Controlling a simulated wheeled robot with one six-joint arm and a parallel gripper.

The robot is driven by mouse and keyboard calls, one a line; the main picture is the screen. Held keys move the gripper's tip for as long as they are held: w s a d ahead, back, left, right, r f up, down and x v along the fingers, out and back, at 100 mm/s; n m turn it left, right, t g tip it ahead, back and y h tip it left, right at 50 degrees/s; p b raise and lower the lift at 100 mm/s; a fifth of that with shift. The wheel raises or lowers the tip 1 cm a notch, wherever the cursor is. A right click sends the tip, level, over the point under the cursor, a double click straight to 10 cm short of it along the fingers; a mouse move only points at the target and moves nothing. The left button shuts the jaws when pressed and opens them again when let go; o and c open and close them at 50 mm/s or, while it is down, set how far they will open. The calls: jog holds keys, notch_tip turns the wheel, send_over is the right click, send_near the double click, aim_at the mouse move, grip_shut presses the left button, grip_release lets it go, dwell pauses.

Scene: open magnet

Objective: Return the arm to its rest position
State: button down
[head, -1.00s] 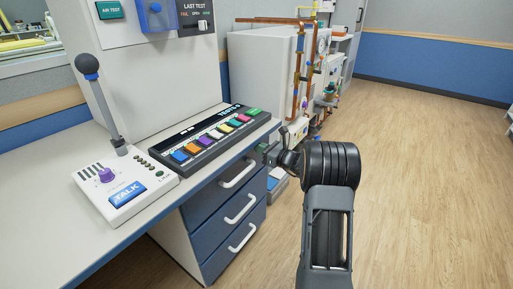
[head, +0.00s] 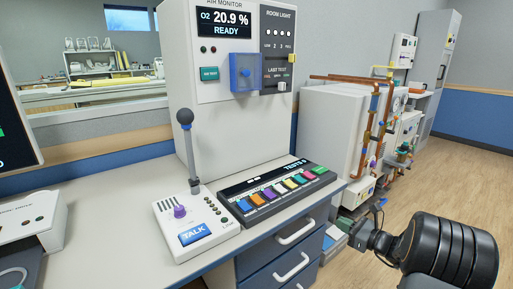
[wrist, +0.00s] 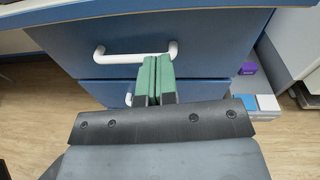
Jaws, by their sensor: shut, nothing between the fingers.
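My gripper shows in the wrist view (wrist: 156,82) with its two green fingertips pressed together and nothing between them. It is in front of the blue drawers (wrist: 205,30), and its fingertips overlap the white drawer handle (wrist: 110,55) in that view; I cannot tell whether they touch. In the head view my black arm is at the lower right, to the right of the drawers (head: 262,279). The gripper end there is small and partly hidden by the arm.
The desk (head: 120,165) carries a talk box with microphone (head: 195,232), a colored button panel (head: 280,190) and an air monitor cabinet (head: 230,120). A white cabinet with copper pipes (head: 330,125) stands behind my arm. Open wood floor (head: 460,180) lies to the right.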

jog(key=s+a+r+n+g+h+p, duration=0.1)
jog(key=s+a+r+n+g+p, duration=0.4)
jog(key=a+r+n+p, duration=0.25)
jog(key=s+a+r+n+g+p, duration=0.5)
jog(key=s+a+r+n+p, duration=0.1)
jog(key=a+r, duration=0.3)
jog(key=s+r+n+h+p, duration=0.9)
jog(key=s+r+n+p, duration=0.2)
jog(key=r+n, duration=0.3)
jog(key=shift+s+a+p, duration=0.15)
jog(key=shift+s+p, duration=0.15)
jog(key=shift+p, duration=0.5)
jog(key=shift+a+n, duration=0.15)
jog(key=shift+n, duration=0.1)
